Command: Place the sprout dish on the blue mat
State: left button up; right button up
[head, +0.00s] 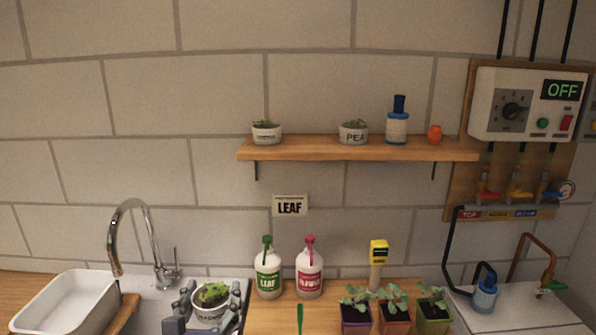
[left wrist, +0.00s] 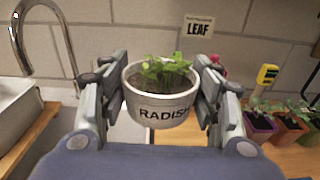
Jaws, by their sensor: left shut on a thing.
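A white round dish with green sprouts and dark soil (head: 211,312) is at the lower left of the head view, in front of the sink. In the left wrist view the dish (left wrist: 162,108) carries the word RADISH. My left gripper (head: 208,318) is shut on it, with one finger on each side of its wall. The dish is upright; in the left wrist view the gripper (left wrist: 162,95) spans its rim. I see no blue mat in either view. My right gripper is not in view.
Two similar dishes (head: 266,133) (head: 353,132) stand on the wall shelf (head: 330,150). Two bottles (head: 268,275) (head: 309,275), a yellow meter (head: 378,252) and several potted seedlings (head: 394,315) stand right of the dish. A tap (head: 118,240) and white basin (head: 68,302) are at left.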

pick_arm(q)
jog(key=s+a+f, duration=0.1)
jog(key=s+f, duration=0.4)
jog(key=s, duration=0.3)
jog(key=s+a+f, duration=0.2)
jog(key=s+f, duration=0.3)
jog(key=s, duration=0.2)
jog(key=shift+s+a+f, duration=0.25)
jog(key=shift+s+a, duration=0.05)
jog(key=shift+s, duration=0.1)
